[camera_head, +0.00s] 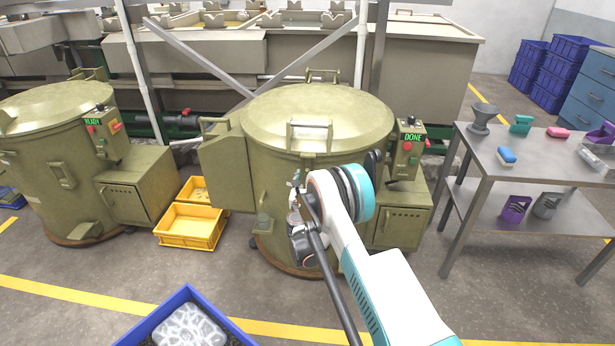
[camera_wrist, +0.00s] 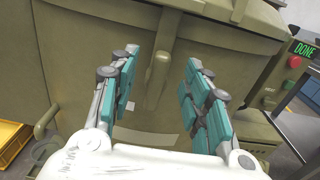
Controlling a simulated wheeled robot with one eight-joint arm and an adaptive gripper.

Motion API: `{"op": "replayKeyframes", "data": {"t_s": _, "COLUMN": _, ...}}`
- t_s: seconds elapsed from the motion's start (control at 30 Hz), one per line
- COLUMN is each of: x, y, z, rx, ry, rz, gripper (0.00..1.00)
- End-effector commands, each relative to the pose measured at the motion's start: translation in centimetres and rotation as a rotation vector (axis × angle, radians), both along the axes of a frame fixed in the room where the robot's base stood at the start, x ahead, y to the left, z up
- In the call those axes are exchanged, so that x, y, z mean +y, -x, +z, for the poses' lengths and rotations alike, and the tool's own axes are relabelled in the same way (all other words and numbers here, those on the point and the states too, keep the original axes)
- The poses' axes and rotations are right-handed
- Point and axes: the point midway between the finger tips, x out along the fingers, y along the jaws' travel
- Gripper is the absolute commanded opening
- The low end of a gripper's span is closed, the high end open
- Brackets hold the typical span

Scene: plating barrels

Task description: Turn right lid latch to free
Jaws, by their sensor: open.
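The middle barrel (camera_head: 290,190) is an olive drum with a closed round lid (camera_head: 318,112). Its control box (camera_head: 408,148) shows a green DONE. In the wrist view, an upright olive lever (camera_wrist: 159,70), which looks like the lid latch, stands on the barrel wall just below the lid rim. My gripper (camera_wrist: 161,62) is open, its teal-padded fingers on either side of this lever with a gap at each side. The lever is not held. In the head view, my arm hides the lever and most of the gripper.
A second barrel (camera_head: 60,160) showing READY stands at the left. Yellow crates (camera_head: 190,227) lie between the barrels. A metal table (camera_head: 540,150) with small items is at the right, and a blue crate (camera_head: 150,325) is in front. The floor at right front is clear.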

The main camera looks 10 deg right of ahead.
Motion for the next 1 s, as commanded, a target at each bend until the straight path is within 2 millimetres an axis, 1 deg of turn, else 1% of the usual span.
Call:
{"op": "replayKeyframes", "data": {"t_s": 0.03, "x": -0.4, "y": -0.8, "z": -0.2, "rx": 0.0, "ry": 0.0, "rz": -0.001, "gripper": 0.44}}
{"op": "replayKeyframes", "data": {"t_s": 0.1, "x": -0.7, "y": -1.8, "z": -0.2, "rx": 0.0, "ry": 0.0, "rz": -0.001, "gripper": 0.44}}
{"op": "replayKeyframes", "data": {"t_s": 0.2, "x": -0.9, "y": -2.8, "z": -0.1, "rx": 0.0, "ry": 0.0, "rz": -0.001, "gripper": 0.44}}
{"op": "replayKeyframes", "data": {"t_s": 0.3, "x": -1.1, "y": -3.5, "z": 0.0, "rx": 0.0, "ry": 0.0, "rz": 0.0, "gripper": 0.44}}
{"op": "replayKeyframes", "data": {"t_s": 0.63, "x": -1.2, "y": -3.8, "z": 0.1, "rx": 0.0, "ry": -0.001, "rz": 0.0, "gripper": 0.44}}
{"op": "replayKeyframes", "data": {"t_s": 0.67, "x": -1.2, "y": -3.8, "z": 0.1, "rx": 0.0, "ry": -0.001, "rz": 0.0, "gripper": 0.41}}
{"op": "replayKeyframes", "data": {"t_s": 0.7, "x": -1.2, "y": -3.8, "z": 0.1, "rx": 0.0, "ry": -0.001, "rz": 0.0, "gripper": 0.32}}
{"op": "replayKeyframes", "data": {"t_s": 0.77, "x": -1.2, "y": -3.8, "z": 0.1, "rx": 0.0, "ry": -0.001, "rz": 0.0, "gripper": 0.19}}
{"op": "replayKeyframes", "data": {"t_s": 0.8, "x": -1.2, "y": -3.8, "z": 0.1, "rx": 0.0, "ry": -0.001, "rz": 0.0, "gripper": 0.1}}
{"op": "replayKeyframes", "data": {"t_s": 0.83, "x": -1.2, "y": -3.8, "z": 0.1, "rx": 0.0, "ry": -0.001, "rz": 0.0, "gripper": 0.03}}
{"op": "replayKeyframes", "data": {"t_s": 0.87, "x": -1.2, "y": -3.8, "z": 0.1, "rx": 0.0, "ry": -0.001, "rz": 0.0, "gripper": 0.0}}
{"op": "replayKeyframes", "data": {"t_s": 1.0, "x": -1.2, "y": -3.8, "z": 0.1, "rx": -0.001, "ry": -0.002, "rz": 0.0, "gripper": 0.0}}
